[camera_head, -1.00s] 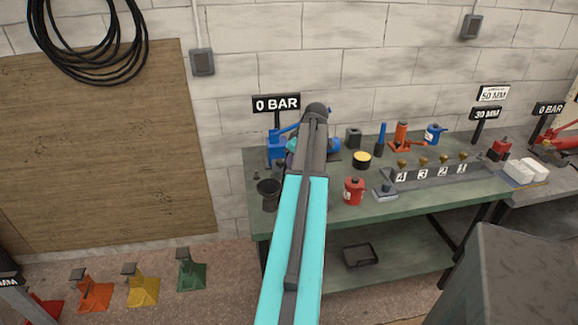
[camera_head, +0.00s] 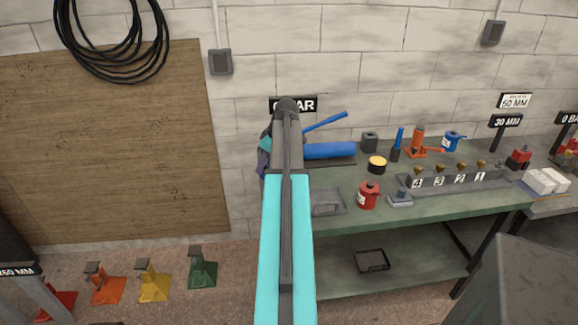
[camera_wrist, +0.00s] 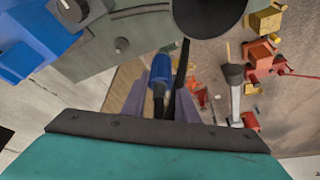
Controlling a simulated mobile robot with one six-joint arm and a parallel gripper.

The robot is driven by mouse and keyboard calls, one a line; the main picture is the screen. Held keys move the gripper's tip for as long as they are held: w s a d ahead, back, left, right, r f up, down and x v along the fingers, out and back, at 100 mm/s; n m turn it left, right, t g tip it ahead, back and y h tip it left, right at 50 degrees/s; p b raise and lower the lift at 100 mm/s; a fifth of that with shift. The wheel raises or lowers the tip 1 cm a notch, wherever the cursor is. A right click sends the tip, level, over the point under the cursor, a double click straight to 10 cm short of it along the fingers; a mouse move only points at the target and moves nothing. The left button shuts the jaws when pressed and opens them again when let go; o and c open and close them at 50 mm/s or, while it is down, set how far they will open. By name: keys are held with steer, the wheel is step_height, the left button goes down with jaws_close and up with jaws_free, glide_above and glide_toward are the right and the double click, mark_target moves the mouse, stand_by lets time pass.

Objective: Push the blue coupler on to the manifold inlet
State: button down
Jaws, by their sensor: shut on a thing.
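In the wrist view, the blue coupler (camera_wrist: 161,72) stands between the two purple fingers of my gripper (camera_wrist: 160,92). The gripper is shut on it. A dark strip, perhaps a hose, runs beside it; I cannot tell if they are joined. In the head view my arm hides the coupler, and only a purple bit of the gripper (camera_head: 263,163) shows at the bench's left end. The manifold (camera_head: 460,181), a grey bar with brass fittings numbered 4 to 1, lies on the bench to the right, well apart from the gripper. I cannot make out its inlet.
A blue hand pump (camera_head: 328,150) stands close by, partly behind my arm. A black round thing (camera_wrist: 210,14) is near the gripper in the wrist view.

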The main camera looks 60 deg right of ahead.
steer(key=w+a+r+n+y, duration=0.1)
steer(key=w+a+r+n, duration=0.1)
steer(key=w+a, duration=0.65)
steer(key=w+a+r+n, duration=0.1)
steer(key=w+a, duration=0.5)
steer(key=a, duration=0.6)
steer(key=w+a+r+n+y, duration=0.1)
steer(key=w+a+r+n, duration=0.1)
steer(key=w+a, duration=0.7)
steer(key=s+a+r+m+h, duration=0.1)
steer(key=a+r+m, duration=0.1)
steer(key=a, duration=1.3)
steer(key=s+a+r+m+h, duration=0.1)
steer(key=s+a+r+m, duration=0.1)
steer(key=a, duration=1.4)
steer(key=shift+s+m, duration=0.2)
steer(key=shift+m, duration=0.5)
steer(key=shift+a, duration=0.1)
